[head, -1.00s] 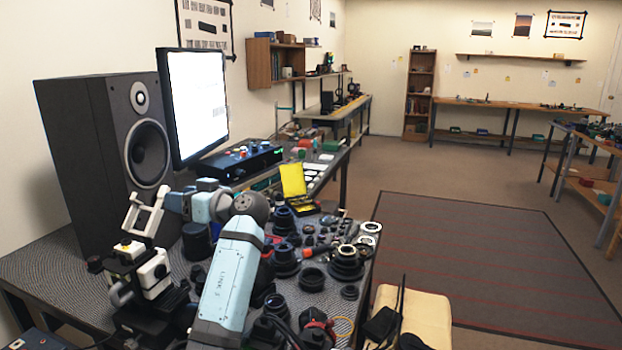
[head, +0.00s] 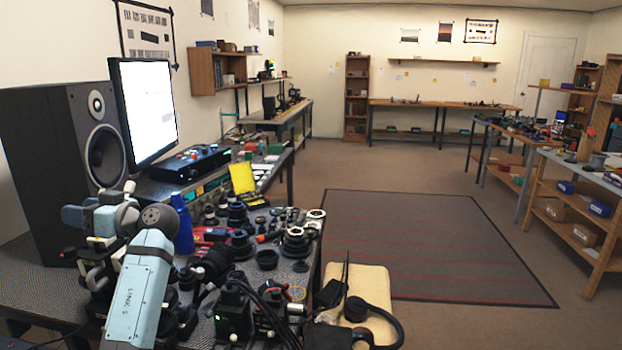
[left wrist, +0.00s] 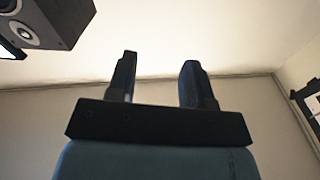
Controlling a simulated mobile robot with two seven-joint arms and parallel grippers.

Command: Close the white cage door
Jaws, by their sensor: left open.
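I cannot make out a white cage door in either view. My left gripper (left wrist: 158,78) shows in the left wrist view as two dark fingers standing apart on a dark bar. It is open, with nothing between the fingertips, and a bare wall is behind it. In the head view my light blue left arm rises from the bottom left over the workbench and bends left in front of the speaker. Its fingers are hard to pick out there. My right gripper is not in view.
A black speaker (head: 60,150) and a monitor (head: 146,110) stand at the back of the left bench. Lens parts, such as a lens ring (head: 296,240), crowd the bench near an open yellow case (head: 242,178). A dark rug (head: 420,240) lies on clear floor.

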